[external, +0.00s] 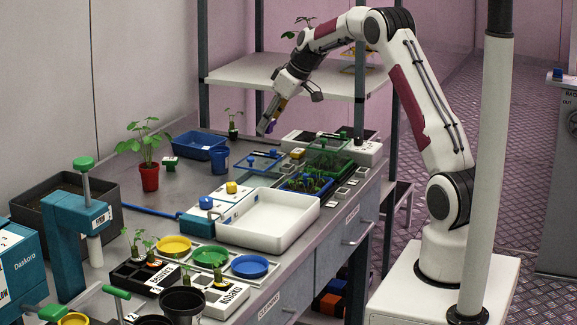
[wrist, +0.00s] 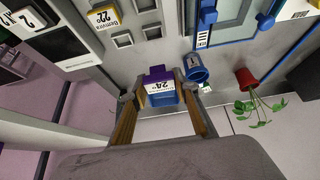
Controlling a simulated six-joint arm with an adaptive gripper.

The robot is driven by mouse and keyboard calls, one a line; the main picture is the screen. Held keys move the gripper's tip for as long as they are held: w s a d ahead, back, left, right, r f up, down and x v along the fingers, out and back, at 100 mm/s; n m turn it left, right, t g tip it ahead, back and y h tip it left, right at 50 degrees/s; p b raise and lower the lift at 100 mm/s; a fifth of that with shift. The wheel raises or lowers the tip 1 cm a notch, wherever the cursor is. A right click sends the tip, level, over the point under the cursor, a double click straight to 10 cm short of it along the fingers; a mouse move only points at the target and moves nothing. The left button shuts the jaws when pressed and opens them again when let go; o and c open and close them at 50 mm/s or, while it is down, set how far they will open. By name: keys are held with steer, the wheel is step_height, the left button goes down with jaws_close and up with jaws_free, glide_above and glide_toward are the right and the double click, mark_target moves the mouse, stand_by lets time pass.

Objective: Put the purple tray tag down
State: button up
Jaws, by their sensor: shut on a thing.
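The purple tray tag (wrist: 157,74) is between the two fingers of my gripper (wrist: 161,97) in the wrist view. The tag appears held above the bench top; the exact gap cannot be told.
A blue cup (external: 220,161), a blue tub (external: 200,147) and a red potted plant (external: 150,177) stand left of my gripper. Trays with blue and green rims (external: 305,182) lie to its right and front. A white basin (external: 268,219) is nearer. A shelf (external: 290,76) stands behind.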

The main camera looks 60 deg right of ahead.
steer(key=w+a+f, duration=0.1)
steer(key=w+a, duration=1.3)
steer(key=a, duration=0.2)
glide_above(129, 203)
steer(key=f, duration=0.1)
steer(key=shift+w+d, duration=0.1)
steer(key=shift+f, duration=2)
steer(key=shift+f, duration=2)
steer(key=shift+f, duration=0.15)
